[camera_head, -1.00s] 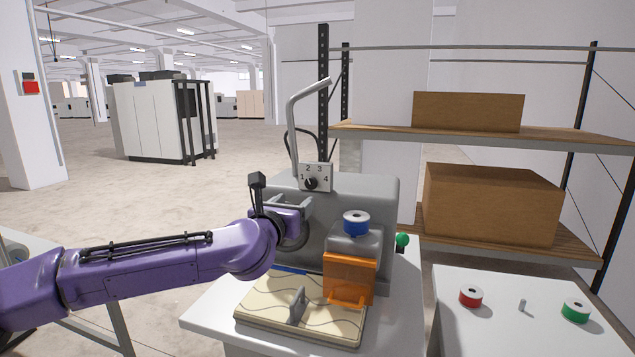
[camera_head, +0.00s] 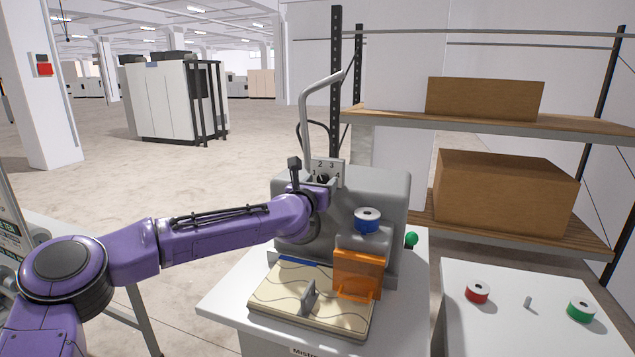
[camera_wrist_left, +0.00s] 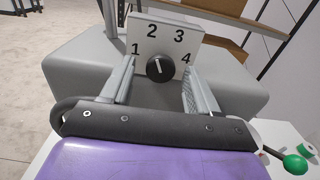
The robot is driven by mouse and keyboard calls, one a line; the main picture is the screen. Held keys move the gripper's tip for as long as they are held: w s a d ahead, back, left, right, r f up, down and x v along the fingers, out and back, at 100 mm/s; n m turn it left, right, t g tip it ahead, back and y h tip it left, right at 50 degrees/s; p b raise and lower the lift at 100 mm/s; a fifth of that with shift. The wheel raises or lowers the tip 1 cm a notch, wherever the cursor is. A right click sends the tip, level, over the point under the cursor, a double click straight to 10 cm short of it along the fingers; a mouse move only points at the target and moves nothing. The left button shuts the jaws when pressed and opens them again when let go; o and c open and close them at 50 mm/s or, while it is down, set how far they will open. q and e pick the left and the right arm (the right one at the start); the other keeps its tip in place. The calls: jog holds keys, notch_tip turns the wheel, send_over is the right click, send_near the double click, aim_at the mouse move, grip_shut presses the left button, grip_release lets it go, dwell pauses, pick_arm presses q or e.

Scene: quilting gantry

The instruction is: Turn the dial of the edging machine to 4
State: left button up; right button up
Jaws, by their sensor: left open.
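The edging machine (camera_head: 390,195) is a grey machine on a white stand. Its white dial plate, numbered 1 to 4, stands on top at the back. The black dial (camera_wrist_left: 160,68) shows clearly in the left wrist view, its white mark pointing up, slightly left, roughly toward 2. My left gripper (camera_head: 320,182) is at the plate in the head view and partly covers the dial. In the left wrist view its open fingers lie left and right of the dial, with nothing held. Contact with the dial cannot be told. My right gripper is not in view.
A bent grey pipe (camera_head: 309,120) rises beside the plate. A blue spool (camera_head: 367,220), an orange guard (camera_head: 358,274) and a green knob (camera_head: 411,239) are on the machine. A quilted pad (camera_head: 280,297) lies in front. A shelf with boxes (camera_head: 506,195) stands right.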

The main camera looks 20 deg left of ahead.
pick_arm(q)
jog(key=shift+w, duration=0.1)
jog(key=c, duration=1)
